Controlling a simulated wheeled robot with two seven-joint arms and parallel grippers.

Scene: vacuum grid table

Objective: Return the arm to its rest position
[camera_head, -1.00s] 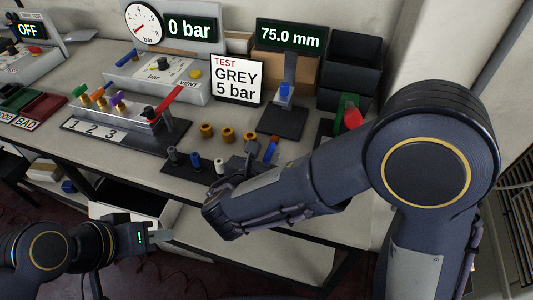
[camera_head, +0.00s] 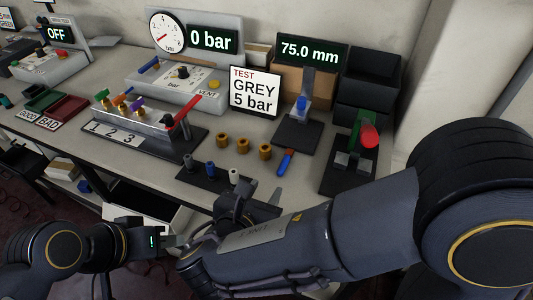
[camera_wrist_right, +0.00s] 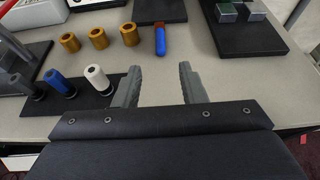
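My right gripper (camera_wrist_right: 160,88) is open and empty in the right wrist view, its two fingers apart over the table's front part. In the head view my right arm (camera_head: 300,225) reaches in from the right, and its gripper (camera_head: 238,200) is partly hidden beside the black peg strip. My left gripper (camera_head: 172,240) is low at the left, in front of the table edge; its fingers are partly hidden behind my right arm.
Grey, blue and white pegs (camera_wrist_right: 97,78) stand on a black strip near the right gripper. Brass rings (camera_head: 243,146) and a blue-orange piece (camera_head: 285,162) lie behind. A valve block (camera_head: 145,126), test sign (camera_head: 254,90) and red-handled clamp (camera_head: 369,134) stand further back.

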